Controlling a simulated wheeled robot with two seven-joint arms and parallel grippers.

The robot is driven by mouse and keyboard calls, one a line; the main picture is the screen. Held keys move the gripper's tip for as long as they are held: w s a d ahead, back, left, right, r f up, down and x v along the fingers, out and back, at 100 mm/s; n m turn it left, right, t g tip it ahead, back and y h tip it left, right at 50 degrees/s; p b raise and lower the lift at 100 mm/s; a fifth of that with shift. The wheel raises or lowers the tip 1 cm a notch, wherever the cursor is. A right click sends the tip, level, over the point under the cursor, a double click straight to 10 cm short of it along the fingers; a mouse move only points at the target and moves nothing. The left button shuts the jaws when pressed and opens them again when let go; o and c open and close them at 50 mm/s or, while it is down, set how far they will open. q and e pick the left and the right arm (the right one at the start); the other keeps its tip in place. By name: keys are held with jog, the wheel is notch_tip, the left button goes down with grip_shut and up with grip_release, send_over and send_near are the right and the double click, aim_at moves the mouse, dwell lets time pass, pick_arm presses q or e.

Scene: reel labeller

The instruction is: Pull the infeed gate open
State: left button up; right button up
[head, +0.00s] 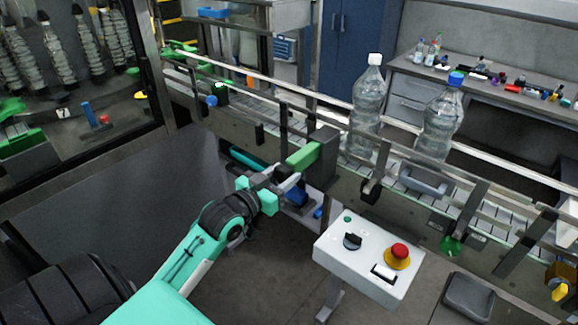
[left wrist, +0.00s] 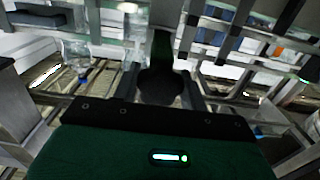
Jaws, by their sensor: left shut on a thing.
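The infeed gate appears to be the grey block (head: 322,165) with a green bar (head: 303,156) at the near side of the conveyor, in the middle of the head view. My left gripper (head: 287,184) reaches it from the lower left, with its fingers just below the green bar. In the left wrist view, the fingers (left wrist: 160,85) close around a dark rounded piece at the end of a dark green bar (left wrist: 161,50), seemingly the gate's handle. The grip itself is partly hidden in the head view. My right gripper is not in view.
The conveyor (head: 240,115) runs from upper left to lower right, with rails and posts. Two clear bottles (head: 368,95) (head: 440,125) stand on it. A white control box (head: 368,262) with a red button (head: 399,252) stands right of my left arm. A workbench (head: 480,80) is behind.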

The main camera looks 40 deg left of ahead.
pick_arm(q)
jog(key=shift+r, duration=0.1)
jog(key=shift+w, duration=0.1)
jog(key=o, duration=1.4)
jog(key=shift+s+f, duration=0.2)
jog(key=shift+s, duration=0.3)
jog(key=s+a+b, duration=0.1)
jog(key=s, duration=1.1)
jog(key=shift+s, duration=0.4)
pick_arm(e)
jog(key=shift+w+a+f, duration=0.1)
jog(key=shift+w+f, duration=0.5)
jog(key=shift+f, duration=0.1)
